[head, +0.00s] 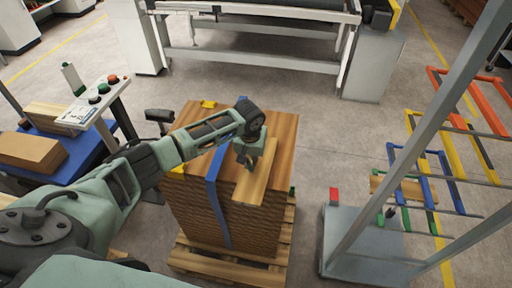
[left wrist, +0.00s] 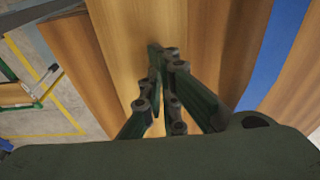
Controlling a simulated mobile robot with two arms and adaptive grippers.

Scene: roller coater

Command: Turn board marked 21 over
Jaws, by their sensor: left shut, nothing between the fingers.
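A single lighter wooden board (head: 257,182) lies on top of a tall strapped stack of boards (head: 285,130), near its right side. No number 21 can be read on it in either view. My left gripper (head: 247,163) is shut and empty, just above or touching the board's upper face; I cannot tell which. In the left wrist view the shut fingertips (left wrist: 160,55) point down over the board (left wrist: 125,40). My right gripper is not in view.
A blue strap (head: 212,190) runs over the stack, which stands on a wooden pallet (head: 230,268). A metal rack with coloured arms (head: 400,160) stands at right. A control stand (head: 95,100) and a blue table (head: 70,158) are at left. A roller machine (head: 250,55) is behind.

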